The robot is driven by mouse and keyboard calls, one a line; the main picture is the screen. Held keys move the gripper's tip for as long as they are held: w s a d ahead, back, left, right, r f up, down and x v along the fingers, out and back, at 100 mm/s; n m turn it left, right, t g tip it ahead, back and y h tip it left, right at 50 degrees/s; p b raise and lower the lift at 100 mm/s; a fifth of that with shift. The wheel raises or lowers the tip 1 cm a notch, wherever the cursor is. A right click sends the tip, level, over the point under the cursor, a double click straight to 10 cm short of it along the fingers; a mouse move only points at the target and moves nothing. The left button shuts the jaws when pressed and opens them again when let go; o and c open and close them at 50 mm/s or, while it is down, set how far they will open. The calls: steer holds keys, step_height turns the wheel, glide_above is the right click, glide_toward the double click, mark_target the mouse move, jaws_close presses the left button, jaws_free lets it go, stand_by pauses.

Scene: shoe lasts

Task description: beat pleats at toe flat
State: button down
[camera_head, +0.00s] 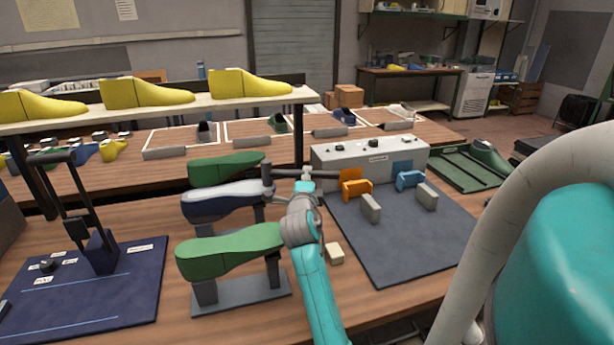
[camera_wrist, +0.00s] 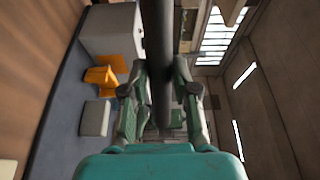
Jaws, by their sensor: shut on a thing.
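My gripper (camera_head: 305,187) is shut on the dark bar-like handle (camera_wrist: 157,60) of a tool, seen passing between both fingers in the wrist view. In the head view the tool's dark head (camera_head: 267,180) is at the handle's left end. It is close to the right end of a dark blue and white shoe form (camera_head: 225,200) on a stand; I cannot tell whether they touch. A green last (camera_head: 230,250) stands in front of it on a grey stand (camera_head: 245,293), and another green last (camera_head: 225,168) stands behind. Pleats are too small to make out.
A grey mat (camera_head: 415,245) at right holds an orange holder (camera_head: 356,187), a blue holder (camera_head: 409,180) and grey blocks. A grey control box (camera_head: 370,158) stands behind. A small beige block (camera_head: 334,253) lies beside my arm. A shelf with yellow lasts (camera_head: 150,93) overhangs the back left.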

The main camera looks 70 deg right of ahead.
step_height(320, 180, up, 6)
stand_by(0.5)
stand_by(0.5)
